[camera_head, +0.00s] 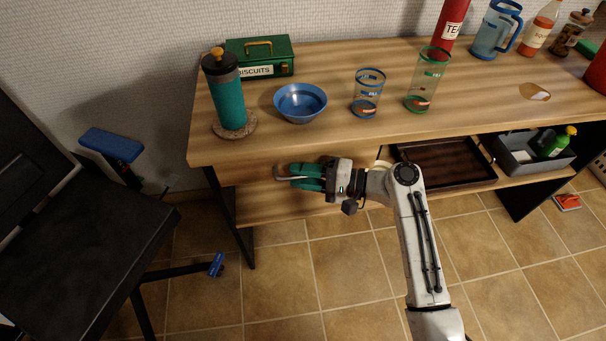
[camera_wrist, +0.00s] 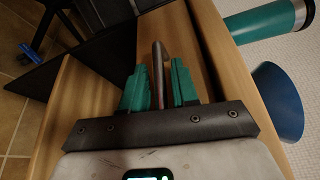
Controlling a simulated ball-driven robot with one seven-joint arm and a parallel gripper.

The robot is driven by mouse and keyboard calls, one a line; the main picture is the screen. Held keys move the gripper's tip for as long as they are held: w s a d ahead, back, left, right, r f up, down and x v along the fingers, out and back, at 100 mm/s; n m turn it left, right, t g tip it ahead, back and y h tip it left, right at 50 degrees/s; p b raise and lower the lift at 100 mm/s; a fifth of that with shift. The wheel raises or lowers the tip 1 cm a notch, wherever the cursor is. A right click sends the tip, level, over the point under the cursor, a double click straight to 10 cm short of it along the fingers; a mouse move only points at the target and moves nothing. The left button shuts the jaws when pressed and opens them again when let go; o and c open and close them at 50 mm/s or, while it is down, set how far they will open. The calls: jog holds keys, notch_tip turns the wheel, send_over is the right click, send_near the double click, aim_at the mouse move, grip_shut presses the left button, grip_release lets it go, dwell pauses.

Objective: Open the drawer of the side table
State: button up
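The wooden side table (camera_head: 330,143) has a drawer (camera_head: 265,203) under its left part, with a plain wood front that looks closed. A grey bar handle (camera_head: 281,173) sticks out from the drawer front. It also shows in the wrist view (camera_wrist: 159,60). My gripper (camera_head: 291,176) has teal fingers and is at the drawer front. In the wrist view, my gripper (camera_wrist: 159,66) is open, with one finger on each side of the handle and narrow gaps beside it. My gripper hides part of the drawer front in the head view.
A teal flask (camera_head: 230,98), blue bowl (camera_head: 300,104), green biscuit tin (camera_head: 260,70) and two glasses stand on the tabletop. An open shelf right of the drawer holds a dark tray (camera_head: 440,163) and grey bin (camera_head: 512,157). A black chair (camera_head: 80,230) stands left; tiled floor in front is clear.

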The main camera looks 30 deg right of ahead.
grip_shut()
jog(key=shift+s, duration=0.1)
dwell(0.3)
